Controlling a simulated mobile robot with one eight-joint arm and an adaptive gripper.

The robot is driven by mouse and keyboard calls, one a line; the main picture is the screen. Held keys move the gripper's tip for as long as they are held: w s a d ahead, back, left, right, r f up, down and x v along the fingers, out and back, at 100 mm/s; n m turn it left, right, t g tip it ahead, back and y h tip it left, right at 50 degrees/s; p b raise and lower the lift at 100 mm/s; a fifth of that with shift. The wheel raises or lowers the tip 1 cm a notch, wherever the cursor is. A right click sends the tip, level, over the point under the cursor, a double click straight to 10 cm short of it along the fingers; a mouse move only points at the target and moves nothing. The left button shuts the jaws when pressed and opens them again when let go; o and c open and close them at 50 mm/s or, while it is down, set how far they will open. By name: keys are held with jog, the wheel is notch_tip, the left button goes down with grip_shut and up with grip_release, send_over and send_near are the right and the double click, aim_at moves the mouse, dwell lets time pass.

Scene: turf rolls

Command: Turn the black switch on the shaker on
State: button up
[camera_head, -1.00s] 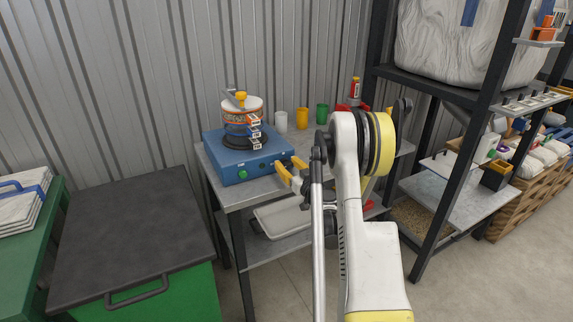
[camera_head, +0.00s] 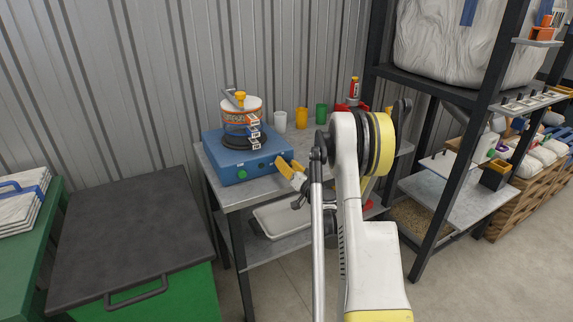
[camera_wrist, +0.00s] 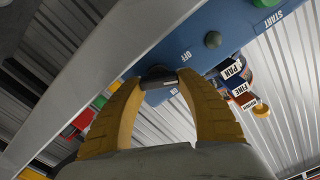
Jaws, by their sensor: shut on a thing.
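The shaker (camera_head: 235,165) is a blue box with a stack of round sieves on top, on a grey table in the head view. Its blue front face (camera_wrist: 195,25) fills the upper middle of the wrist view. The black switch (camera_wrist: 158,80) sits on this face below the "OFF" label; a second label below it is mostly hidden. My gripper (camera_wrist: 158,84) has yellow fingers, one on each side of the switch, and is shut on it. In the head view my gripper (camera_head: 280,163) is at the right end of the shaker's front, where its fingers hide the switch.
A green button (camera_head: 242,175) is on the shaker's front. White, orange and green cups (camera_head: 301,118) stand behind on the table (camera_head: 230,193). A white tray (camera_head: 280,219) lies on the shelf below. A dark post (camera_head: 455,180) of the rack stands at right.

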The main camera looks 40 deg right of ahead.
aim_at(287, 163)
jog(key=shift+m, duration=0.7)
jog(key=o, duration=1.2)
notch_tip(287, 163, up, 10)
